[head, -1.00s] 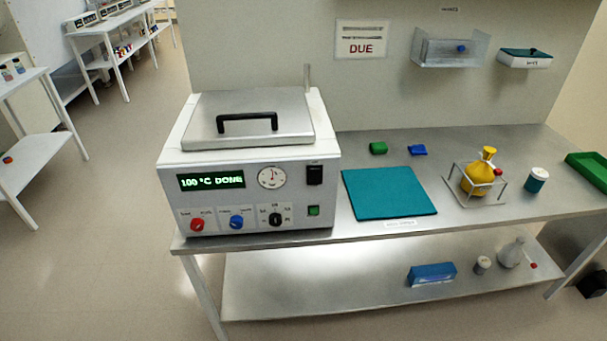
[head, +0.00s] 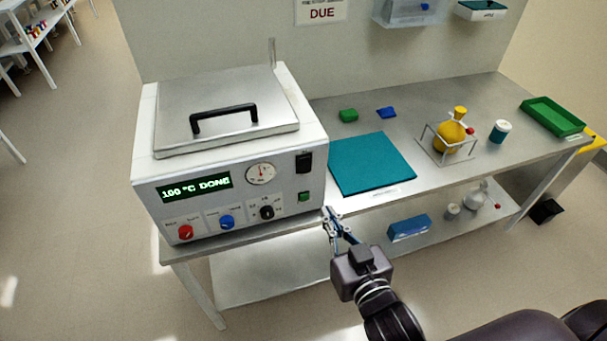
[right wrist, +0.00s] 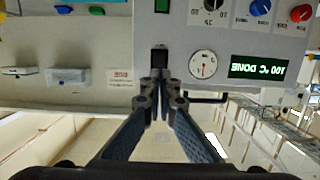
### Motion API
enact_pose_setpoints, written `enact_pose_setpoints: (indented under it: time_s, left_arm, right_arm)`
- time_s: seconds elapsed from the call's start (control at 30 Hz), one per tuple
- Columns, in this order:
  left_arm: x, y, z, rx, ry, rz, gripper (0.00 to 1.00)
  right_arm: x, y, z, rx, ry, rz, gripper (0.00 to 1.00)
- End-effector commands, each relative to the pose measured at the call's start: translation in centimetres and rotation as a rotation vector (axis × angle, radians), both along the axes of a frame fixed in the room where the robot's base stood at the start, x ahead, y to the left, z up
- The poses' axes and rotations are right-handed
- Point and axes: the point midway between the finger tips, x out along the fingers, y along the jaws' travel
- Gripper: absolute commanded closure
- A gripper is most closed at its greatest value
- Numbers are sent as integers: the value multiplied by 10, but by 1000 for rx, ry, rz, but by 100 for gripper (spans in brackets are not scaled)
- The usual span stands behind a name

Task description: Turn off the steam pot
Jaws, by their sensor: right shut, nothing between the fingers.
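The steam pot (head: 232,170) is a white box with a closed metal lid (head: 228,105) and black handle. The front panel carries a dial (head: 261,173), a black rocker switch (head: 304,162), a small green button (head: 303,197), and red (head: 186,232), blue (head: 227,222) and black (head: 267,212) knobs. My right gripper (head: 328,214) is shut and empty, before the table edge, right of and below the rocker switch. In the right wrist view, the fingertips (right wrist: 159,78) line up with the switch (right wrist: 159,58), without visible contact. My left gripper is out of view.
A yellow flask (head: 449,136) in a wire stand, a jar (head: 500,131) and a green tray (head: 552,116) stand farther right. A lower shelf holds a blue box (head: 409,228).

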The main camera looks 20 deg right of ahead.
Motion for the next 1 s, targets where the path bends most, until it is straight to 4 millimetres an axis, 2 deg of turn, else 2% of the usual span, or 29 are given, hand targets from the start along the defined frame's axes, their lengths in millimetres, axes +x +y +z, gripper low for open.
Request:
enact_pose_setpoints:
  time_s: [0.27,0.47,1.0]
  left_arm:
    - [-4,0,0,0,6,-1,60]
    - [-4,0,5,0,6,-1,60]
    - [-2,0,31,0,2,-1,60]
  right_arm:
    - [1,0,-1,0,0,0,100]
    - [14,1,-1,-2,-1,1,100]
    - [107,4,-18,-1,0,0,100]
